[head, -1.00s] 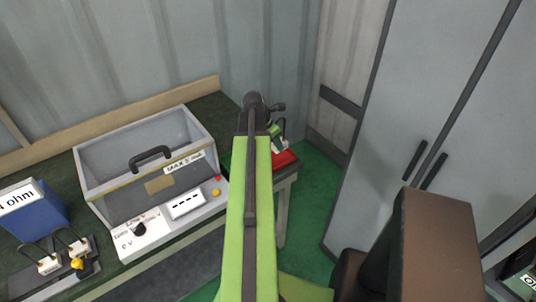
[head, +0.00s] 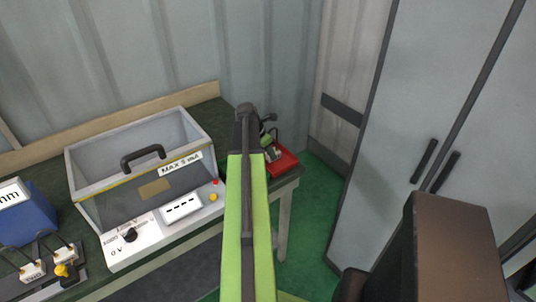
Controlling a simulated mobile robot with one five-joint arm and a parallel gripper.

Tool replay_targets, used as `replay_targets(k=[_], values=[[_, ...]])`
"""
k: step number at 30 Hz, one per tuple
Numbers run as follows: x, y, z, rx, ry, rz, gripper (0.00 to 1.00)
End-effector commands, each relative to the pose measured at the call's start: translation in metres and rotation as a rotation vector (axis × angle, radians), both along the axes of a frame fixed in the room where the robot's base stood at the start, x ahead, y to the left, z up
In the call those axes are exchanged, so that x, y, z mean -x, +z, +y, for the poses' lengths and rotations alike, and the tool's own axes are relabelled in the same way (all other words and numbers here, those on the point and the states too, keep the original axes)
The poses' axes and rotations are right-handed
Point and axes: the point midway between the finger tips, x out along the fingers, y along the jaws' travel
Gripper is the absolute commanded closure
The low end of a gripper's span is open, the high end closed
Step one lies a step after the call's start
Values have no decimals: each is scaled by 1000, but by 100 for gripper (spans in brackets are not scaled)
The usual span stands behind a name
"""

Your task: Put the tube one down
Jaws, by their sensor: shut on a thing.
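My arm reaches away from me over the right end of the dark green bench (head: 212,112). My gripper (head: 267,143) is at its far end, partly hidden behind my arm's last link. It is shut on a small pale piece, taken as the tube one (head: 273,154), with a thin dark loop beside it. The tube is at the red tray (head: 287,163) on the bench's right corner. I cannot tell whether it touches the tray. The fingertips are not clearly visible.
A grey box device (head: 150,185) with a black handle, dial and display stands left of my arm. A blue box (head: 24,218) and white plug pieces (head: 62,256) are at the far left. A grey cabinet (head: 415,110) stands right. Green floor (head: 312,205) lies between bench and cabinet.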

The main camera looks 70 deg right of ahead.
Motion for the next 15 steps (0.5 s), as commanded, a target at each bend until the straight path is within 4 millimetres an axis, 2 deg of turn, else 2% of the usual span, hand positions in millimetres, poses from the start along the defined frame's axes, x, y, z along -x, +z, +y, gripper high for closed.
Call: replay_targets(k=[3, 4, 6, 9, 15], values=[[0, -4, 0, 0, 0, 0, 100], [0, -3, 0, 0, 0, 0, 58], [0, -3, 0, 0, 0, 0, 49], [0, -3, 0, 0, 1, 0, 39], [-1, -3, 0, 0, 1, 0, 39]])
